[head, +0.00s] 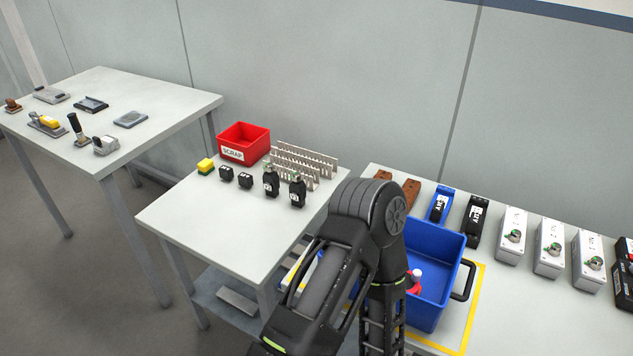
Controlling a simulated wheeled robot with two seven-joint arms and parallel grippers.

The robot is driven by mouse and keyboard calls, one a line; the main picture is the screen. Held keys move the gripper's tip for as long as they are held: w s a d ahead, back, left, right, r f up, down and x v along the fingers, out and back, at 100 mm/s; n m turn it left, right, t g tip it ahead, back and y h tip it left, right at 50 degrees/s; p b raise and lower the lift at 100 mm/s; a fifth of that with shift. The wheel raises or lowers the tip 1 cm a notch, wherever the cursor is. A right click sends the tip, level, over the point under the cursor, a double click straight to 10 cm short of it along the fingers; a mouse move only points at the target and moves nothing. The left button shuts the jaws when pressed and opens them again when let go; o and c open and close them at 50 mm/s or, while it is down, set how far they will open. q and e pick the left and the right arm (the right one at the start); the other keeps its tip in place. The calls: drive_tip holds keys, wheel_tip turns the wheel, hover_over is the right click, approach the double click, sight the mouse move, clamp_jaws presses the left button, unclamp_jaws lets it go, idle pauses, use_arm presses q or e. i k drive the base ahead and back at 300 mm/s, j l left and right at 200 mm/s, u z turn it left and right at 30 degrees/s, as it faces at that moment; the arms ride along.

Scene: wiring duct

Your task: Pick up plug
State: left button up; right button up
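No thing in view is clearly marked as the plug. Two upright black pieces with grey-green tops, a left one (270,181) and a right one (297,191), stand on the middle table and may be plugs. One of my arms rises from the bottom centre and bends down again in front of the blue bin. Its gripper is out of view, as is my other gripper. What either holds does not show.
A blue bin (452,285) with a red-and-white thing (415,275) stands right, partly behind my arm. White switch boxes (549,246) line the right table. The middle table's front is clear.

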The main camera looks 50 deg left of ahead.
sight(298, 191)
drive_tip(key=i+u, duration=0.15)
drive_tip(key=u, duration=1.7)
